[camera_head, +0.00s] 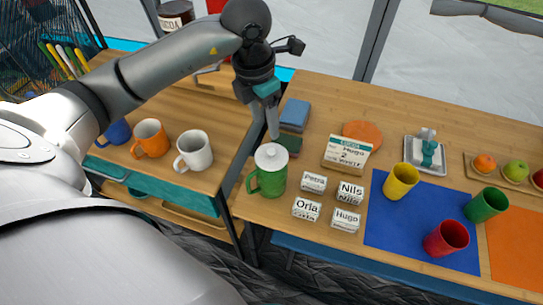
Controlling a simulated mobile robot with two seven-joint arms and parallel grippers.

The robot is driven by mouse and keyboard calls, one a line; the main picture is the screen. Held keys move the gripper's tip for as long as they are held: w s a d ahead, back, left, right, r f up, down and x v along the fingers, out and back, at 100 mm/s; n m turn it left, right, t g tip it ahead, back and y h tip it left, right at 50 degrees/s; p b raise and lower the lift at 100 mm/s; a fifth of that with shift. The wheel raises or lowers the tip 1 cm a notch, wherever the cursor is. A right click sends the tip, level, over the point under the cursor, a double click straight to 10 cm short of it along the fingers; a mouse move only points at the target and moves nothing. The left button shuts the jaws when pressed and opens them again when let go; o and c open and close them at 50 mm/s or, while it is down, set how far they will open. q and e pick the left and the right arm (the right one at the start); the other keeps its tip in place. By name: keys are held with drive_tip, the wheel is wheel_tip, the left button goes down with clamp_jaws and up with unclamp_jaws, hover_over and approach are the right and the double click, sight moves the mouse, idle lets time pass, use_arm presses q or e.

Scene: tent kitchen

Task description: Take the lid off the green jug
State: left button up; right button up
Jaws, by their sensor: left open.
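The green jug (271,182) stands upright near the left end of the right-hand wooden table, its handle towards the left. Its white lid (271,157) sits on top, with a small knob in the middle. My left gripper (272,132) points down just above and behind the lid. It looks apart from the lid, though the exact gap is hard to tell. It is open and appears to hold nothing. My right gripper is not in view.
Yellow (400,181), green (486,204) and red (446,238) cups are by the blue mat (405,232). Mugs (194,150) stand on the left table. A gap separates the tables.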

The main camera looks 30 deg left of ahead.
sight(271, 150)
use_arm(q)
drive_tip(key=f, duration=0.3)
drive_tip(key=w+f, duration=0.1)
drive_tip(key=f, duration=0.2)
drive_tip(key=f+b, duration=0.1)
drive_tip(key=f, duration=0.3)
drive_tip(key=shift+w+d, duration=0.2)
drive_tip(key=shift+d, duration=0.1)
clamp_jaws()
